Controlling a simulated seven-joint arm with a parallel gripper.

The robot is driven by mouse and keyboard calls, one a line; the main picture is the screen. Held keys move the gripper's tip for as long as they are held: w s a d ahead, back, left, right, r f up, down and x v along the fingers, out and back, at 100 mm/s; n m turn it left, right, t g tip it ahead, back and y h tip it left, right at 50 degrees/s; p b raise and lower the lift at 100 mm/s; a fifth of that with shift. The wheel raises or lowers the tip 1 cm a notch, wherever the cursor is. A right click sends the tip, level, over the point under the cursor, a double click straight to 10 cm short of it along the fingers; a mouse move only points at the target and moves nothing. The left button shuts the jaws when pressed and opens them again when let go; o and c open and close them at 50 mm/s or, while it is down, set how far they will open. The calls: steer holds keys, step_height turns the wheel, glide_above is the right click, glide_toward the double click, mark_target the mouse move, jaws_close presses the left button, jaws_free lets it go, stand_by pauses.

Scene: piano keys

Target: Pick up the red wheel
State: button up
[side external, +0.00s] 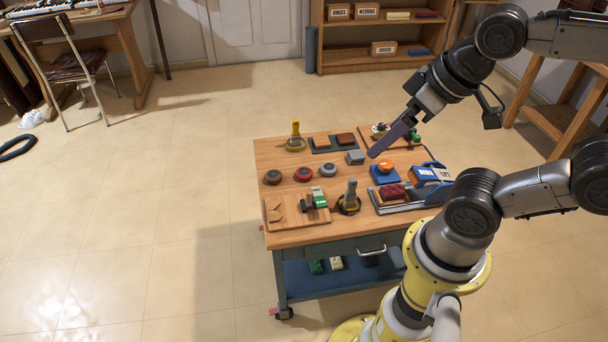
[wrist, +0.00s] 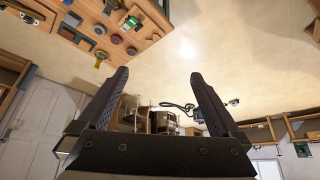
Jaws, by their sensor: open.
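The red wheel (side external: 304,174) lies flat on the wooden top of the cart (side external: 335,232). In the wrist view the red wheel (wrist: 116,39) is small, at the upper left. My gripper (side external: 374,154) is above the cart, to the right of the red wheel and apart from it. In the wrist view my gripper (wrist: 160,74) has its two dark fingers wide apart with nothing between them.
A wooden tray (side external: 285,222) with blocks and a green item (side external: 319,198) lies in front of the wheels. Blue items (side external: 385,173) crowd the right side.

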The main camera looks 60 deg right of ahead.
steer(key=w+d+r+m+t, duration=0.15)
steer(key=w+r+m, duration=0.5)
steer(key=w, duration=0.65)
steer(key=w+d+f+m+h, duration=0.15)
steer(key=w+d, duration=0.35)
steer(key=w, duration=0.5)
steer(key=m+g, duration=0.5)
steer(key=g, duration=0.2)
glide_above(304, 171)
steer(key=a, duration=0.1)
steer(key=shift+t, duration=0.25)
steer(key=f, duration=4.2)
steer(key=shift+s+a+f, duration=0.15)
steer(key=shift+s+f, duration=0.1)
steer(key=shift+f, duration=0.15)
steer(key=shift+w+d+f, duration=0.1)
steer(key=shift+d+f, duration=0.05)
steer(key=shift+f, duration=0.8)
steer(key=shift+w+d+f, duration=0.1)
steer(key=shift+d+f, duration=0.1)
steer(key=shift+f, duration=0.8)
steer(key=shift+d+f, duration=0.15)
steer(key=shift+f, duration=0.8)
